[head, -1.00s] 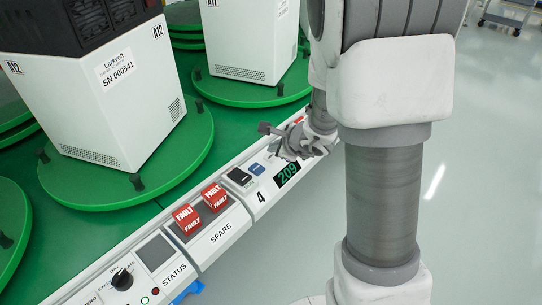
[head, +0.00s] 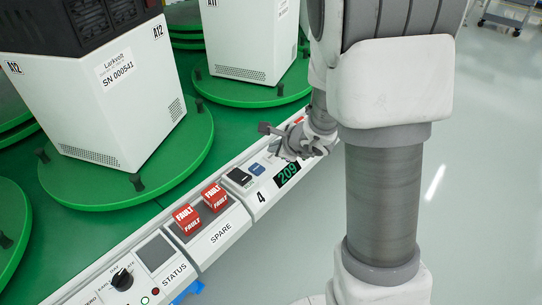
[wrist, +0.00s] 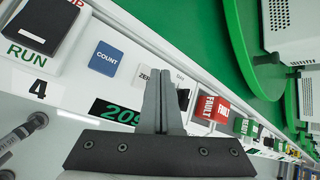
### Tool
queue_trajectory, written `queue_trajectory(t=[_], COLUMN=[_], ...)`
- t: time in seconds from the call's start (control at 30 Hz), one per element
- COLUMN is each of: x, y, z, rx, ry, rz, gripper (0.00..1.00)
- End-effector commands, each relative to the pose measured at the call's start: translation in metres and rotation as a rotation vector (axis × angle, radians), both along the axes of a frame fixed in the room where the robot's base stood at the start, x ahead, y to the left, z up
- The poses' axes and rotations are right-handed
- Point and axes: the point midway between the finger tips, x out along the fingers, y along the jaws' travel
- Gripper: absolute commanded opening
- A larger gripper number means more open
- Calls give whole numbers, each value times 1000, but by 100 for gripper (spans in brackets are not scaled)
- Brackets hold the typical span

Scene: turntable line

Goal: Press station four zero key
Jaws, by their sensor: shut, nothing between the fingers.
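The station four panel, marked "4" (head: 261,197), is in the middle of the head view, with a green display (head: 288,173) reading 209. In the wrist view the pale key lettered "ZERO" (wrist: 146,75) shows beside the blue COUNT key (wrist: 106,59); part of it is hidden behind my fingers. My gripper (wrist: 166,78) is shut and empty, its fingertips over the right part of that key. I cannot tell whether they touch it. In the head view my gripper (head: 274,142) is above the far end of the station four panel, hiding the key.
A black RUN rocker (wrist: 42,24) sits left of COUNT. A red FAULT block (wrist: 212,108) stands just right of my fingers. In the head view, two red FAULT blocks (head: 201,209) sit on the SPARE panel. White machines stand on green turntables behind the rail.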

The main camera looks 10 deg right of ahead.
Motion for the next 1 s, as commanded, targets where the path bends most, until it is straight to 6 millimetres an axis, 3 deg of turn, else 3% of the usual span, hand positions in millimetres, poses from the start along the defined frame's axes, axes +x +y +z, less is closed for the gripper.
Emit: queue_trajectory(t=[1.0], x=[0], y=[0], z=[-9], rx=[0], ry=[0], rz=[0], gripper=[0])
